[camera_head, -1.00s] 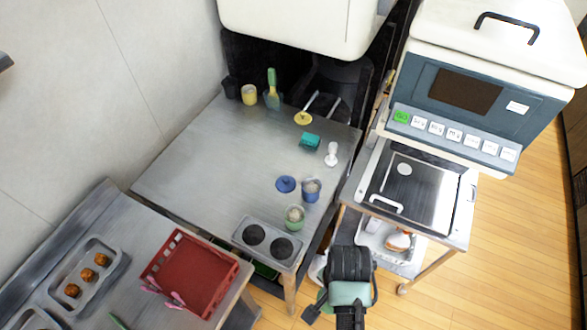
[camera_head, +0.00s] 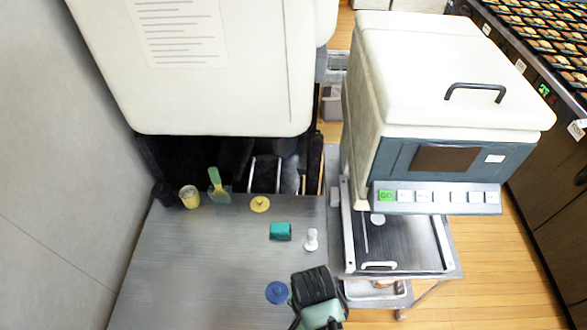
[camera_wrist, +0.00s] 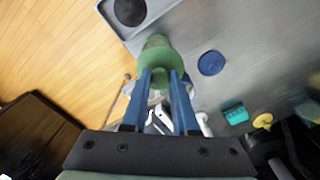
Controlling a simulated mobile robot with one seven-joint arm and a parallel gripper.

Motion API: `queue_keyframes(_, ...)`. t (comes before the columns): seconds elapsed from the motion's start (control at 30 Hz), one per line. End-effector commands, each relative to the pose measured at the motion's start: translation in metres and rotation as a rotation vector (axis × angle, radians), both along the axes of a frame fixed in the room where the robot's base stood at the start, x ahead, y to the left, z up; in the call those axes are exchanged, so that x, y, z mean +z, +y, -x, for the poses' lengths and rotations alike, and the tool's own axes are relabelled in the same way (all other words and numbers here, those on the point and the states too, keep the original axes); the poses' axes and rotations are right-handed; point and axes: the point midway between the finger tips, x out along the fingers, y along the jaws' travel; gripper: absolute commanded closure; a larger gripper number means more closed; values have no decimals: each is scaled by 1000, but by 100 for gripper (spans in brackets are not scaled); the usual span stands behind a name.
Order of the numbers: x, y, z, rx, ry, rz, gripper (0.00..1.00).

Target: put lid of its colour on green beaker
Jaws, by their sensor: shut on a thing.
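My gripper (camera_wrist: 160,75) is shut on what looks like the green lid (camera_wrist: 162,59), a green disc at the blue fingertips in the wrist view. The green beaker (camera_wrist: 155,41) seems to show just beyond the lid, partly covered by it; I cannot tell whether they touch. In the head view my gripper (camera_head: 315,290) is at the bottom, seen from behind, and hides the beaker. The blue lid (camera_head: 277,292) lies on the table to its left, and also shows in the wrist view (camera_wrist: 211,63).
The yellow lid (camera_head: 260,204), a teal block (camera_head: 280,231) and a white stamp-like object (camera_head: 311,239) stand farther back on the table. A yellow beaker (camera_head: 189,196) and a green spatula (camera_head: 217,185) are at the back left. A machine (camera_head: 440,130) stands at the right.

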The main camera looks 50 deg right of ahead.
Motion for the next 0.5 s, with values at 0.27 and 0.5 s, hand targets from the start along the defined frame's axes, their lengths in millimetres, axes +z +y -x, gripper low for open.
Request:
queue_keyframes(0.27,-16,0,0,2,0,0,100)
queue_keyframes(0.5,-37,0,1,1,1,0,100)
